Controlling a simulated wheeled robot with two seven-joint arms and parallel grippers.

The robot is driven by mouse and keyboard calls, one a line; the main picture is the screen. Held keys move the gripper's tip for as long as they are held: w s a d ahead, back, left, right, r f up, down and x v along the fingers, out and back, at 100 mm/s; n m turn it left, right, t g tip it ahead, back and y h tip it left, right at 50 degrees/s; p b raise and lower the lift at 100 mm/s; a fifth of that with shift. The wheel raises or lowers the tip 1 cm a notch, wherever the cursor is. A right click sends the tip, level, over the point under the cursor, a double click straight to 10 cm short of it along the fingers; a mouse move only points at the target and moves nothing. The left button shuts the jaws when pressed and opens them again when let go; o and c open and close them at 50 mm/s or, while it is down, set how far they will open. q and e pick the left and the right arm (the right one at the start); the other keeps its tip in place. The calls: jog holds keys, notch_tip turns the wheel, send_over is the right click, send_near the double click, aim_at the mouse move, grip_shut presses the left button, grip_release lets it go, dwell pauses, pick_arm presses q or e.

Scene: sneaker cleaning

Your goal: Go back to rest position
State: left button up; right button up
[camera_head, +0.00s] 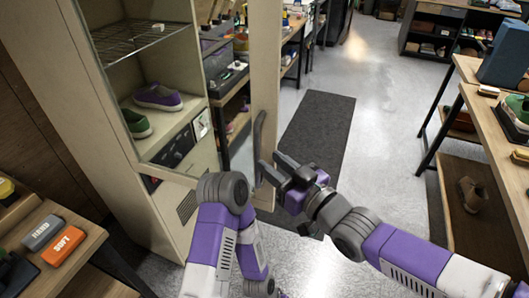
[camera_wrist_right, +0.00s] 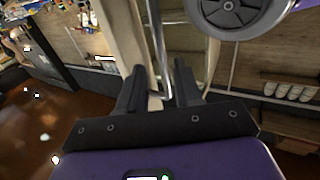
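My right gripper (camera_head: 267,160) is in front of the open cabinet door (camera_head: 265,65), close to its dark curved handle (camera_head: 258,135). In the right wrist view, the two fingers of this gripper (camera_wrist_right: 159,67) are apart, with the metal handle (camera_wrist_right: 160,45) showing between or just beyond them. I cannot tell whether they touch it. My left arm is bent in front of the cabinet, and its gripper does not show.
A wire shelf (camera_head: 130,38) is above the shoes. A table at the lower left holds a grey "HARD" brush (camera_head: 43,232) and an orange "SOFT" brush (camera_head: 63,247). A wooden table (camera_head: 500,145) stands on the right. A dark mat (camera_head: 318,130) lies on open floor beyond the door.

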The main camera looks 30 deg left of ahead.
jog(key=shift+v, duration=0.8)
jog(key=w+d+f+m+h+p, duration=0.1)
jog(key=w+d+f+m+h, duration=0.2)
jog(key=f, duration=0.6)
jog(key=w+d+f+m+h, duration=0.1)
jog(key=d+f+m+h, duration=0.3)
jog(key=f, duration=0.6)
jog(key=w+d+f+m+p, duration=0.1)
jog(key=w+d+f+m, duration=0.3)
jog(key=f, duration=0.5)
jog(key=s+d+f+m+g+h, duration=0.2)
jog(key=s+d+f+g, duration=0.1)
jog(key=s+d+f, duration=0.5)
jog(key=s+d+f+m+g+h, duration=0.3)
jog(key=s+d+f, duration=0.5)
jog(key=s+f, duration=0.3)
notch_tip(320, 180, down, 4)
jog(key=shift+d+r+m+h, duration=0.2)
jog(key=shift+d+m+h, duration=0.1)
